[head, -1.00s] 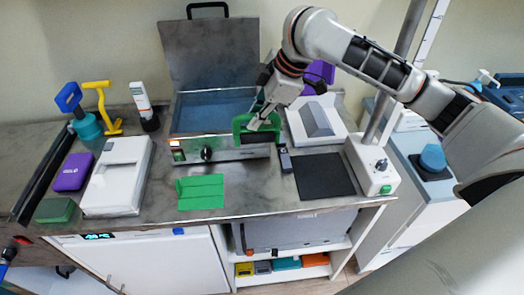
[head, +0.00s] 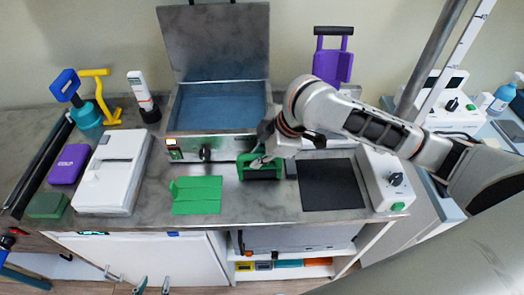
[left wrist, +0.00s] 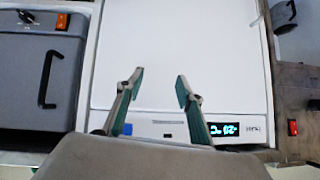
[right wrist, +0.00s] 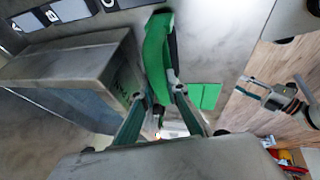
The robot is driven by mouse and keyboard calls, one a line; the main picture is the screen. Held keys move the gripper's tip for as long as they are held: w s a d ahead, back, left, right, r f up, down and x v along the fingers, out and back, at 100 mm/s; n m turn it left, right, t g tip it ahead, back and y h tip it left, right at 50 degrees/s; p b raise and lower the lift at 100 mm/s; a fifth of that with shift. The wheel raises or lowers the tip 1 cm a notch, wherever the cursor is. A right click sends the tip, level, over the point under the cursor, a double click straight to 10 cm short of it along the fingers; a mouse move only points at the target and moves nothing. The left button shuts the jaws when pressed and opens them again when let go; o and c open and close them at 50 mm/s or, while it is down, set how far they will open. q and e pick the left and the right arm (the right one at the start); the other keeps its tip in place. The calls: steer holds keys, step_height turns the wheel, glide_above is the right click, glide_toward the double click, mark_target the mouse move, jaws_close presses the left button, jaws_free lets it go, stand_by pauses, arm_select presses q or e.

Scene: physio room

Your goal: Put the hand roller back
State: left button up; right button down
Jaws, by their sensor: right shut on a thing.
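The hand roller (head: 260,172), a green frame with a dark roller, is in my right gripper (head: 262,158) over the counter, in front of the metal bath. I cannot tell whether it touches the counter. In the right wrist view the green frame (right wrist: 155,55) stands between and beyond the fingertips of my right gripper (right wrist: 157,100); the dark roller is hardly visible there. My left gripper (head: 152,286) is low in front of the white cabinet. In the left wrist view my left gripper (left wrist: 160,88) is open and empty.
A green sheet (head: 197,195) lies left of the roller and a black mat (head: 331,185) right of it. The open metal bath (head: 218,108) is behind. A control box (head: 387,183) stands right; a white case (head: 112,173) stands left. A purple black-handled item (head: 333,65) is at the back.

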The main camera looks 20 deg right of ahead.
steer(key=shift+f, duration=0.2)
steer(key=shift+a, duration=0.1)
arm_select(q)
steer(key=shift+w+r, duration=0.3)
steer(key=shift+w, duration=0.4)
arm_select(e)
steer(key=shift+s, duration=0.1)
steer(key=c, duration=2)
jaws_free()
arm_select(q)
steer(key=shift+s+f, duration=0.1)
steer(key=shift+s, duration=0.05)
steer(key=shift+s, duration=0.1)
arm_select(e)
steer(key=shift+r, duration=0.1)
steer(key=shift+v, duration=6)
